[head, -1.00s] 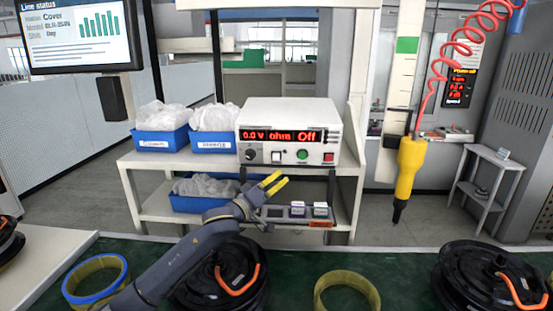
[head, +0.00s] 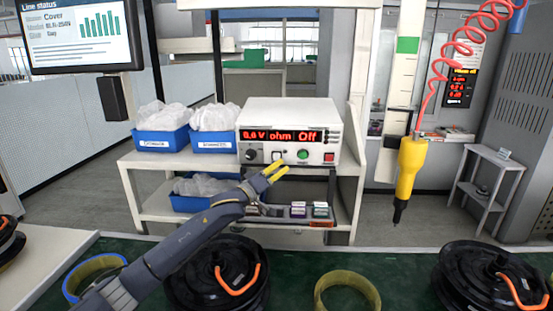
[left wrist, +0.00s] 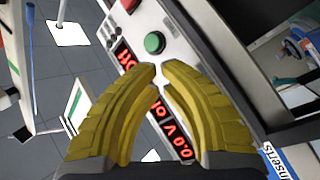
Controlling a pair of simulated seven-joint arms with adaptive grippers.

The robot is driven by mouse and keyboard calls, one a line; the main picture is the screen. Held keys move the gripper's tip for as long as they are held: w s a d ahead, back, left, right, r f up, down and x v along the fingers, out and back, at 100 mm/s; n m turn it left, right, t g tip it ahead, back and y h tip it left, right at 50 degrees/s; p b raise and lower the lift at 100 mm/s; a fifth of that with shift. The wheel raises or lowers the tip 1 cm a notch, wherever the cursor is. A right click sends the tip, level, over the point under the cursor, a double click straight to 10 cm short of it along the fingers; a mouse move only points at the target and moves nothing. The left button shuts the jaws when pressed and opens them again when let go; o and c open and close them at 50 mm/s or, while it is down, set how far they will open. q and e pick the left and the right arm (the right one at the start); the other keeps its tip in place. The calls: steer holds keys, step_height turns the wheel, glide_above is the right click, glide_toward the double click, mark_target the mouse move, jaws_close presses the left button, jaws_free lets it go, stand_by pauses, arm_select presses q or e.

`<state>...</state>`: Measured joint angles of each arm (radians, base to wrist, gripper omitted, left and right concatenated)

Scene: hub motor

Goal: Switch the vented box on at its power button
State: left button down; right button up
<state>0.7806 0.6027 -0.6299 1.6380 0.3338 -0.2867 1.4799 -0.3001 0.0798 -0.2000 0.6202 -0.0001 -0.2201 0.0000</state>
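The vented box (head: 290,113) is a white instrument on the shelf's top board. Its red display (head: 282,136) reads a voltage, "ohm" and "Off". Below the display are a dark knob (head: 250,155), a pale square button (head: 277,157), a round green button (head: 303,154) and a red square button (head: 328,157). My left gripper (head: 279,171) is empty, its yellow fingertips drawn close together, just below the pale button in the head view. In the left wrist view the fingertips (left wrist: 159,69) point at the panel near the green button (left wrist: 154,42); contact cannot be told. My right gripper is not in view.
Blue bins (head: 163,142) with plastic bags stand left of the box. A lower shelf holds small coloured items (head: 298,210). A yellow tool (head: 408,168) hangs on a red coiled cord at right. Black hub motors (head: 222,278) and yellow rings (head: 347,292) lie on the green bench.

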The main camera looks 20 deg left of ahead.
arm_select(q)
steer(key=shift+w+a+r, duration=0.1)
steer(key=shift+w+a, duration=0.05)
steer(key=shift+w, duration=0.5)
steer(key=shift+w+a+r, duration=0.1)
steer(key=shift+w, duration=0.5)
steer(key=shift+w+a, duration=0.1)
steer(key=shift+w, duration=0.15)
stand_by(0.7)
steer(key=shift+w, duration=0.2)
steer(key=shift+w+a+r, duration=0.1)
steer(key=shift+w+r, duration=0.05)
steer(key=shift+w, duration=0.25)
stand_by(0.9)
steer(key=shift+s, duration=0.15)
stand_by(0.3)
steer(key=shift+s, duration=0.65)
steer(key=shift+s+d+f, duration=0.15)
steer(key=shift+s+d, duration=0.1)
steer(key=shift+s, duration=0.55)
steer(key=shift+s+d+f, duration=0.2)
steer(key=shift+s, duration=0.65)
steer(key=shift+s+d+f, duration=0.15)
steer(key=shift+s+d, duration=0.1)
steer(key=shift+s, duration=0.55)
